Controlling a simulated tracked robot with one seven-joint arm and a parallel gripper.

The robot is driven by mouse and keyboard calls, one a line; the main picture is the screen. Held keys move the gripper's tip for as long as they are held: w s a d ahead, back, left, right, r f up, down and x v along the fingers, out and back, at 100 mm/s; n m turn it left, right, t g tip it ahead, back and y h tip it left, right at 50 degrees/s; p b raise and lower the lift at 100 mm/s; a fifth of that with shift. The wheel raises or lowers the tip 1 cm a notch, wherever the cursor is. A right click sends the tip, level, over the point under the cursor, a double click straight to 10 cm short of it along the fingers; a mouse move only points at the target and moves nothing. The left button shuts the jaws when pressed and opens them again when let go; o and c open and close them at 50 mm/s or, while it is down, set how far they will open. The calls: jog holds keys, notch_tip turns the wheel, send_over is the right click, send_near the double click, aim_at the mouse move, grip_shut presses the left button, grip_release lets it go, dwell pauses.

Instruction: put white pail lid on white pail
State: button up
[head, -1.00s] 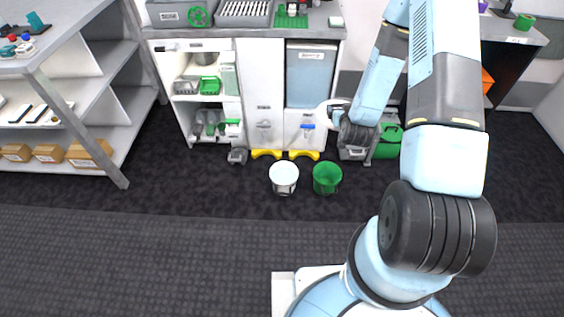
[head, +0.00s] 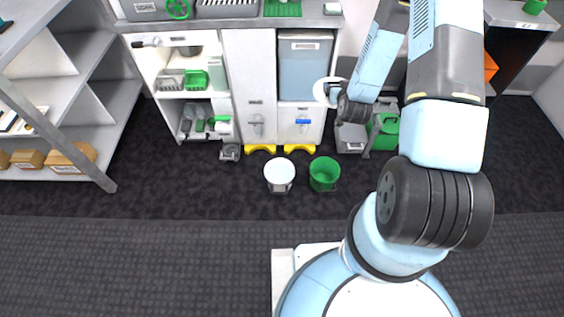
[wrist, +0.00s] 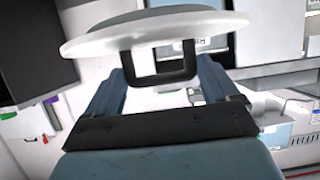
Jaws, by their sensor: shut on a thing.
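The white pail (head: 280,174) stands on the dark floor near the middle of the head view. Its top shows as a plain white round. The white pail lid (head: 322,90) is a pale disc held above the floor, in front of the cabinets and above and right of the pail in the picture. In the wrist view the lid (wrist: 150,30) is seen nearly edge-on, with a dark loop handle under it. My gripper (wrist: 160,75) is shut on the lid, its fingers either side of the handle. In the head view my arm partly hides the lid.
A green pail (head: 323,173) stands close to the right of the white pail. A cabinet (head: 250,75) with yellow feet stands behind them, and a grey shelf rack (head: 75,95) at the left. A green canister (head: 385,130) sits at the right. The floor in front of the pails is clear.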

jog(key=w+a+f+n+y, duration=0.15)
jog(key=a+f, duration=0.35)
jog(key=f, duration=0.7)
jog(key=w+a+f+y, duration=0.1)
jog(key=w+a+f, duration=0.35)
jog(key=f, duration=0.75)
jog(key=a+f+n+y, duration=0.1)
jog(key=a+f, duration=0.6)
jog(key=f, duration=0.5)
jog(key=s+a+f+n, duration=0.1)
jog(key=s+a+f, duration=0.1)
jog(key=f, duration=0.7)
jog(key=s+a+f+y, duration=0.1)
jog(key=s+a+f, duration=0.1)
jog(key=f, duration=0.7)
jog(key=shift+s+n+g, duration=0.35)
jog(key=shift+s+g, duration=0.05)
jog(key=shift+s, duration=0.2)
jog(key=shift+f, duration=0.1)
jog(key=shift+s+r, duration=0.1)
jog(key=shift+r, duration=1.5)
jog(key=shift+f, duration=0.65)
